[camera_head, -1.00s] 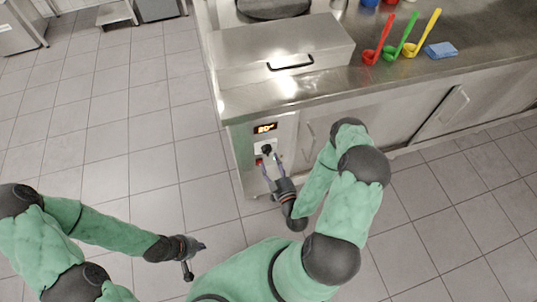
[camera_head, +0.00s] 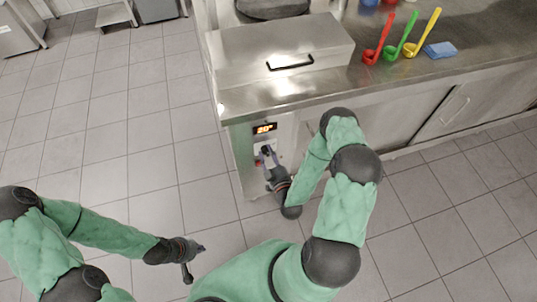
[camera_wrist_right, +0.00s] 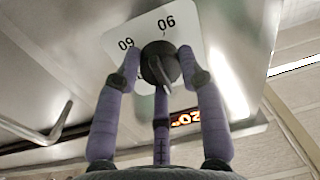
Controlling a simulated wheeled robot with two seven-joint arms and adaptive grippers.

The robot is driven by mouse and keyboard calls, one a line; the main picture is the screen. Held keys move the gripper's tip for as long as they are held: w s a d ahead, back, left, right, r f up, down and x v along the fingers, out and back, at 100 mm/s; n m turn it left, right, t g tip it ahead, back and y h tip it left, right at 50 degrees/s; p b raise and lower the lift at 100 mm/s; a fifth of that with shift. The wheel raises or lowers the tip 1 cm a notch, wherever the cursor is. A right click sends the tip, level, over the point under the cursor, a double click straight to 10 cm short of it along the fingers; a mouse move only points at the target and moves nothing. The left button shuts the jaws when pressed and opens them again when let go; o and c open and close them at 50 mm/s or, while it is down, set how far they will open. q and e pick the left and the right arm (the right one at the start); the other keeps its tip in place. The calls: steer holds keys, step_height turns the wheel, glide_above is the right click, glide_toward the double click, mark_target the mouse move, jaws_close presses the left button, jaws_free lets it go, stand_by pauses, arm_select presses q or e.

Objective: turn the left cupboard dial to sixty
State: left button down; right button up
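The left cupboard dial (camera_head: 266,150) is a dark round knob on a white plate at the left end of the counter front. In the right wrist view the knob (camera_wrist_right: 160,63) has a pointer ridge, and the plate (camera_wrist_right: 118,42) bears numbers that appear upside down. An orange lit display (camera_head: 265,128) beside it seems to read 20°. My right gripper (camera_head: 267,158) is at the dial. Its purple fingers (camera_wrist_right: 159,65) stand open on either side of the knob, very close; firm contact cannot be told. My left gripper (camera_head: 200,248) hangs low over the floor, away from the dial.
The steel counter (camera_head: 320,92) stands above the dial, with a lidded metal box (camera_head: 280,50) on it.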

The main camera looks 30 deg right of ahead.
stand_by(0.3)
steer(key=m, duration=0.7)
steer(key=shift+a+f+m+p, duration=0.1)
steer(key=shift+m+p, duration=0.2)
steer(key=shift+m, duration=0.1)
steer(key=m, duration=0.3)
steer(key=shift+m, duration=0.4)
steer(key=m+h, duration=0.1)
steer(key=m, duration=0.3)
steer(key=shift+m+p, duration=0.4)
steer(key=m+p, duration=0.1)
steer(key=m, duration=0.5)
steer(key=shift+a+m+h, duration=0.15)
steer(key=shift+m+h, duration=0.15)
steer(key=shift+m, duration=0.1)
steer(key=m+p, duration=0.1)
steer(key=m, duration=0.4)
steer(key=shift+m, duration=0.3)
